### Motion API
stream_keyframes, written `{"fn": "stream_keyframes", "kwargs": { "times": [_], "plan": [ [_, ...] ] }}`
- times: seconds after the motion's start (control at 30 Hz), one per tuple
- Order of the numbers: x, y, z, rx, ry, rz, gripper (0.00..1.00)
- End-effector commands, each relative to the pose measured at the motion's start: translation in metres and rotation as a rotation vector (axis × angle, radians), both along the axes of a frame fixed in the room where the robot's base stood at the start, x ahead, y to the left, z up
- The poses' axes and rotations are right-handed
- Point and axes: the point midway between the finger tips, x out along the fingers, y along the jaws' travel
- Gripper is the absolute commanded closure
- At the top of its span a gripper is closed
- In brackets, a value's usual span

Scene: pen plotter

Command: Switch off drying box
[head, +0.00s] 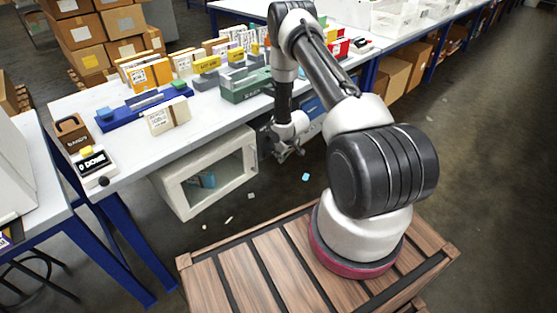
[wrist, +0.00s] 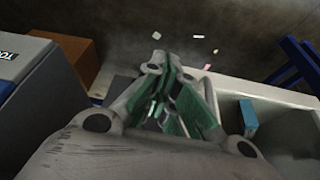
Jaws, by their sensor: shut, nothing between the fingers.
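The likely drying box is a white box (head: 168,190) with a large window in its front, below the front edge of the table. A blue item (head: 208,180) shows inside it. My gripper (head: 290,155) is just right of the box, low under the table edge. In the wrist view my gripper (wrist: 166,66) is shut and empty, its fingertips close to the left end of the white box rim (wrist: 285,94). Whether they touch it I cannot tell. The blue item (wrist: 248,116) also shows there. I cannot make out a switch; my gripper may hide it.
The white table (head: 130,158) above holds card racks and boxes. Blue table legs (head: 125,255) stand at the left. In the wrist view a grey-and-blue tool box (wrist: 40,90) and a brown carton (wrist: 75,52) are at the left. Small scraps (head: 306,177) lie on open floor.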

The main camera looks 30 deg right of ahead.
Motion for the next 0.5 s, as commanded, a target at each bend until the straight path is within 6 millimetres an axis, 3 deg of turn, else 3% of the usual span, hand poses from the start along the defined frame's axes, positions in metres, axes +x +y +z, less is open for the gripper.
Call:
{"fn": "stream_keyframes", "kwargs": {
  "times": [0.23, 0.5],
  "plan": [
    [-0.016, -0.002, 0.039, -0.001, 0.000, -0.001, 1.00],
    [-0.023, -0.003, 0.054, 0.000, 0.002, -0.002, 1.00]
  ]
}}
